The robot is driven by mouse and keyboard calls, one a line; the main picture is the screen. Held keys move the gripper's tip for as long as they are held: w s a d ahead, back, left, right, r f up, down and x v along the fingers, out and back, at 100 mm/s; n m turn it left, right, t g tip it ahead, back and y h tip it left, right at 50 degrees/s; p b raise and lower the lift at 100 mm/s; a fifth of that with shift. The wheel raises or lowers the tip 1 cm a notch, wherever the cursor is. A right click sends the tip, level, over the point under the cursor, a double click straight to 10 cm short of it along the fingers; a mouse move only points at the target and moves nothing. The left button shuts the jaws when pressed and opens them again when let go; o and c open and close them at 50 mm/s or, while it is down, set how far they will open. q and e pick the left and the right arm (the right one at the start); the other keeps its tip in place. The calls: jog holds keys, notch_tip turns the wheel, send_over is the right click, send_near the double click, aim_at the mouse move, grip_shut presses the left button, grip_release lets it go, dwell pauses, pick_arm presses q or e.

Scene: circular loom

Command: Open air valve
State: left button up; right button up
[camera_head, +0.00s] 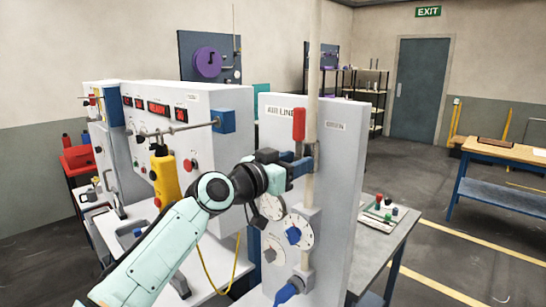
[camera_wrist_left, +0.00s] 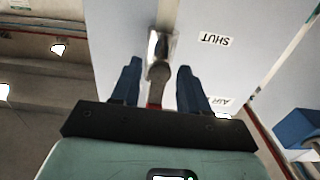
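The air valve's red handle (camera_head: 299,124) stands upright on the white air-line panel (camera_head: 340,190), beside the vertical pipe (camera_head: 311,70). My left gripper (camera_head: 302,164) is just below the red grip, at the valve on the pipe. In the left wrist view, its two blue fingers (camera_wrist_left: 158,72) are apart, one on each side of the grey lever stem (camera_wrist_left: 158,71); a gap shows on both sides. A bit of red (camera_wrist_left: 155,104) shows low between the fingers; the rest of the handle is hidden there. My right gripper is not in view.
Round dials (camera_head: 299,231) sit below my left gripper. A white control box (camera_head: 175,130) with a yellow pendant (camera_head: 164,176) stands left. A side table (camera_head: 376,238) is right.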

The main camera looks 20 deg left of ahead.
pick_arm(q)
jog(key=b+v, duration=0.5)
jog(key=v, duration=0.2)
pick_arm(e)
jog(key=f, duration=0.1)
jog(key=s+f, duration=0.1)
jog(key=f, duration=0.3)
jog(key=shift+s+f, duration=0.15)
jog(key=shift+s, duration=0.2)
pick_arm(q)
jog(key=shift+f, duration=0.1)
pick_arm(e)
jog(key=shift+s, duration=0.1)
